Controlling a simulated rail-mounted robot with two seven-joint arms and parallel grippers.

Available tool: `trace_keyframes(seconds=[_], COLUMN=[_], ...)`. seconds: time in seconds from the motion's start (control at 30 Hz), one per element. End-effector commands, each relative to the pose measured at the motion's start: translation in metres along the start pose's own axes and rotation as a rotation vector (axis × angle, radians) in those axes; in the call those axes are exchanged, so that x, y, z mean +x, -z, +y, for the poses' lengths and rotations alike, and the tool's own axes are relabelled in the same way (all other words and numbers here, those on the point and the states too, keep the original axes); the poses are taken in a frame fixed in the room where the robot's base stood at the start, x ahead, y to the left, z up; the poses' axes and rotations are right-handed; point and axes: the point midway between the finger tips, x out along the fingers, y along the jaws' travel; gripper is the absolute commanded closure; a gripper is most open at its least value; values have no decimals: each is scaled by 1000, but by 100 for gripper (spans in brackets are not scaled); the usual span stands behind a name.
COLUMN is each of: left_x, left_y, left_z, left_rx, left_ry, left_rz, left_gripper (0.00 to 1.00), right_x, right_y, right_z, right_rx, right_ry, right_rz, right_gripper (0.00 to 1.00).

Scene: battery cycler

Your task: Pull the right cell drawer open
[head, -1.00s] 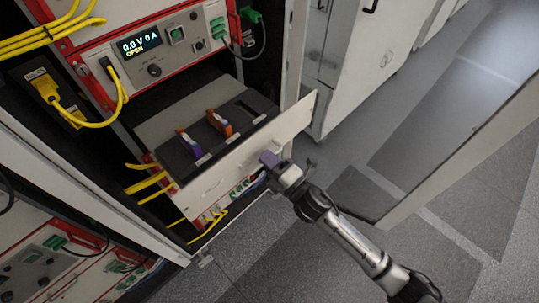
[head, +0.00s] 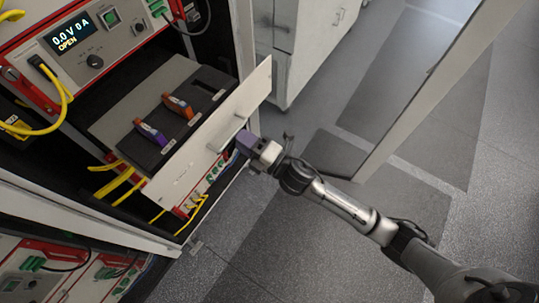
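The cell drawer stands pulled out of the rack, with its pale front panel (head: 190,165) clear of the cabinet. Its black tray (head: 205,92) shows from above, with two cells in it, one orange (head: 178,106) and one purple-and-orange (head: 150,131). A light bar handle (head: 226,134) is on the front panel. My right gripper (head: 246,145), with purple fingertips, is just in front of the handle's lower right side. The handle's bar shows beside it, and I see no clear grip on it. The finger gap is too small to make out. My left gripper is out of view.
Above the drawer is a cycler unit (head: 125,37) whose display reads "0.0 V 0 A OPEN". Yellow cables (head: 118,180) hang left of and below the drawer. An open cabinet door (head: 440,75) stands to the right. The grey floor between is clear.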

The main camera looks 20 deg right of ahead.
Motion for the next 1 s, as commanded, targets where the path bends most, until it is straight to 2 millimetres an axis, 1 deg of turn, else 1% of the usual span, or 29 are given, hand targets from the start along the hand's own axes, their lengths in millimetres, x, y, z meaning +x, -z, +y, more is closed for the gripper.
trace_keyframes(seconds=[0.03,0.2,0.4,0.5,0.7,1.0], left_x=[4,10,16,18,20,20], left_y=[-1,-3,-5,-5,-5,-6], left_z=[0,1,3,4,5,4], left_rx=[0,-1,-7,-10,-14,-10], left_ry=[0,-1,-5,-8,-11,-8], left_rz=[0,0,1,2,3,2], left_gripper=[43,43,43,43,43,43], right_x=[-12,-47,-80,-91,-103,-105], right_y=[0,0,0,0,0,0], right_z=[-4,-3,-2,-2,0,0], right_rx=[0,-1,-1,0,-1,-1], right_ry=[3,3,2,1,0,0], right_rz=[-1,-1,0,0,0,0], right_gripper=[67,67,67,67,67,67])
